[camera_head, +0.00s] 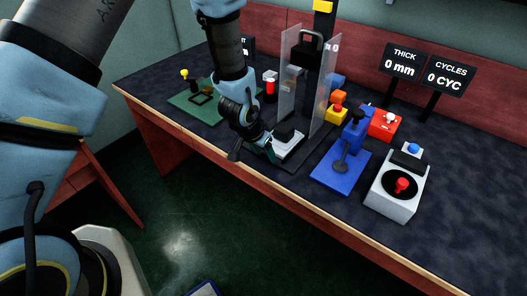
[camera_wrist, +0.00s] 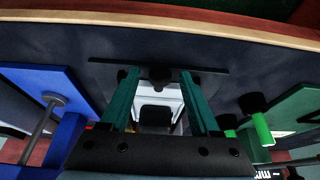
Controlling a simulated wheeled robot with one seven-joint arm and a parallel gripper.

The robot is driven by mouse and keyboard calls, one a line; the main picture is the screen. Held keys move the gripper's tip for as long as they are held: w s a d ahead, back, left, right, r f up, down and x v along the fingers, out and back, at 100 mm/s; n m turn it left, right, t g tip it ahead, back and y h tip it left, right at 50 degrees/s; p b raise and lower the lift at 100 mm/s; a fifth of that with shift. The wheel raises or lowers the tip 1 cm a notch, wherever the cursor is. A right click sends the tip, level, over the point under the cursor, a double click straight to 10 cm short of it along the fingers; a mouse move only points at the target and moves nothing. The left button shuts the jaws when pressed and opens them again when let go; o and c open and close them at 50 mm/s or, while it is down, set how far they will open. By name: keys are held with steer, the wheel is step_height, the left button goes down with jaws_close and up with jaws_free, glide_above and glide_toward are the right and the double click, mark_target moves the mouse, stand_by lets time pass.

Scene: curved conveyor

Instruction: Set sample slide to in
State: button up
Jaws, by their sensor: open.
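The sample slide, which I take to be the white block (camera_head: 291,148) with a black top, sits low at the front of the press with clear side panels. In the wrist view its pale plate (camera_wrist: 176,124) and black pad show between my fingers. My gripper (camera_head: 256,154) is at the front left of this block. In the wrist view my gripper (camera_wrist: 158,78) has its two teal fingers apart.
Clear panels (camera_head: 324,95) rise behind the slide. A blue stand (camera_head: 340,170) with a lever and a grey box (camera_head: 397,190) with a red knob are to the right. A green plate (camera_head: 205,103) lies left. The wooden table edge (camera_head: 205,167) runs in front.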

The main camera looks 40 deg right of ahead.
steer(key=shift+c, duration=0.4)
jaws_close()
stand_by(0.9)
